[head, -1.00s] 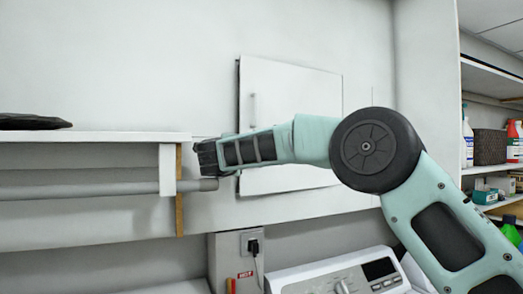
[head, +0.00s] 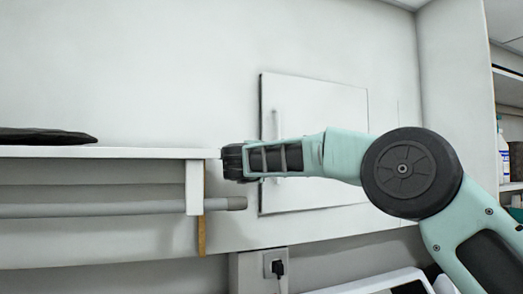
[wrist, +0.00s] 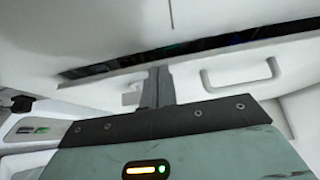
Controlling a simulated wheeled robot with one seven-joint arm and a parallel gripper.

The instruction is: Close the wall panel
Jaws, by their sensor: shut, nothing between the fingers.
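The wall panel (head: 335,115) is a white square door on the white wall, with a pale vertical handle (head: 277,122) near its left edge. A dark line runs along that edge. In the wrist view a wide dark gap (wrist: 205,45) separates the panel (wrist: 292,55) from the wall, so it stands ajar. Its handle (wrist: 238,75) lies right of my fingers. My gripper (head: 232,162) is just left of the panel's left edge, and my forearm hides part of the panel. In the wrist view my gripper (wrist: 158,76) is shut and empty, with its tips near the panel edge; contact is unclear.
A white shelf (head: 110,153) with a dark object (head: 45,136) on it ends just left of my gripper. A grey rod (head: 110,209) runs below it. An outlet with a plug (head: 277,267) and a white appliance (head: 375,283) are below. Shelving (head: 507,90) stands at right.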

